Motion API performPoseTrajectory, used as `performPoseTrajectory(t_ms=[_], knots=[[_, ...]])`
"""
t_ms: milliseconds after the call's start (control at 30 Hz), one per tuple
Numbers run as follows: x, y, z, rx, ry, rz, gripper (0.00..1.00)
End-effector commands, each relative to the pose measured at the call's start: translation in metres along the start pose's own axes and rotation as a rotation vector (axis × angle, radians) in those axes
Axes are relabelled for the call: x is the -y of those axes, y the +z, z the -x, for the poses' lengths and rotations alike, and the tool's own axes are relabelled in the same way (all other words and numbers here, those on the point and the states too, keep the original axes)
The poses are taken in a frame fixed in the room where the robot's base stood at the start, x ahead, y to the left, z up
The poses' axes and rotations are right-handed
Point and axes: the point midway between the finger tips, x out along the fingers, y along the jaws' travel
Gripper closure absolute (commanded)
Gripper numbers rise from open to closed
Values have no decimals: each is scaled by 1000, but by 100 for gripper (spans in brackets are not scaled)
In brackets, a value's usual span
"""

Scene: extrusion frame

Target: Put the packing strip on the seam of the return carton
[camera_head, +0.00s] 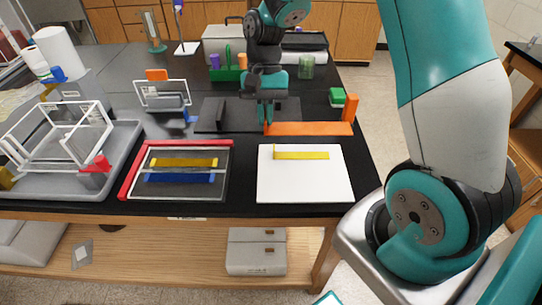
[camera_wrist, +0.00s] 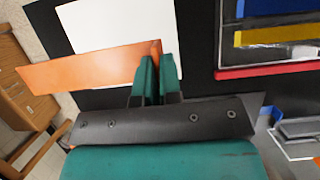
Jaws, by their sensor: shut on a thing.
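My gripper (camera_head: 265,118) is shut on the left end of a long flat orange strip (camera_head: 312,129), the likely packing strip. In the wrist view, my gripper (camera_wrist: 158,72) is closed at an upright tab on the strip (camera_wrist: 90,68), which reaches out to the left. I cannot tell whether the strip touches the black tabletop or hangs just above it. A white square (camera_head: 304,184) lies nearer the front edge, with a yellow strip (camera_head: 302,156) on its far part. It also shows in the wrist view (camera_wrist: 105,28). No carton or seam is clearly recognisable; the white square may be it.
A red-edged clear panel (camera_head: 125,183) with yellow and blue bars lies left of the white square. An orange block (camera_head: 350,107) and a green box (camera_head: 337,97) stand at the right edge. A grey tray (camera_head: 128,150) with white frames is at left.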

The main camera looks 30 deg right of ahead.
Motion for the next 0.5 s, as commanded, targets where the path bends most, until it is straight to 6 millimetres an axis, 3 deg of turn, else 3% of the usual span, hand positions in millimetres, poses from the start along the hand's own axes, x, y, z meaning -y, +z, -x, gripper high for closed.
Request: performPoseTrajectory(t_ms=[100, 300, 500], knots=[[-1, -12, -31, 7, 3, -3, 100], [0, -30, -76, 4, 3, 0, 100], [2, -39, -95, 1, 1, 3, 100]])
